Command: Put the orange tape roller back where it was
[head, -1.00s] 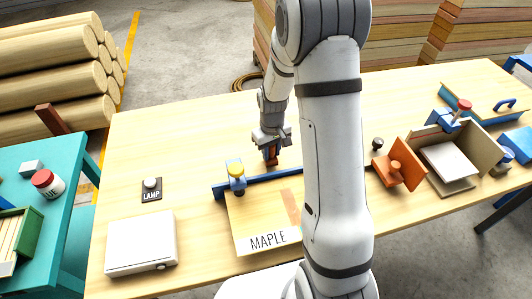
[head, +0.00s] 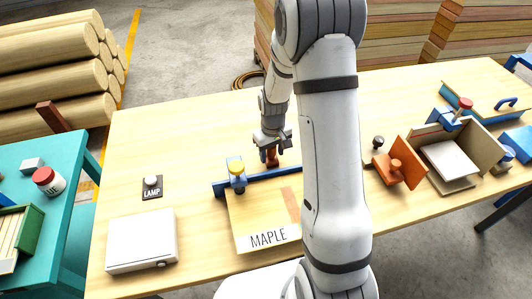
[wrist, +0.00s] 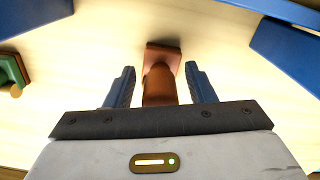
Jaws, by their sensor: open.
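The orange-brown roller (head: 272,157) stands on the wooden table just behind the blue rail (head: 275,174). In the wrist view its handle (wrist: 160,86) lies between my two blue fingers, with a gap on each side, and a squarish end (wrist: 163,53) shows beyond the fingertips. My gripper (head: 272,143) is open around the handle, and it also shows at the bottom of the wrist view (wrist: 160,88). The roller's lower part is partly hidden by the gripper.
An orange plate with a knob (head: 398,170) stands to the right. My arm hides part of the table. The table behind and left is clear.

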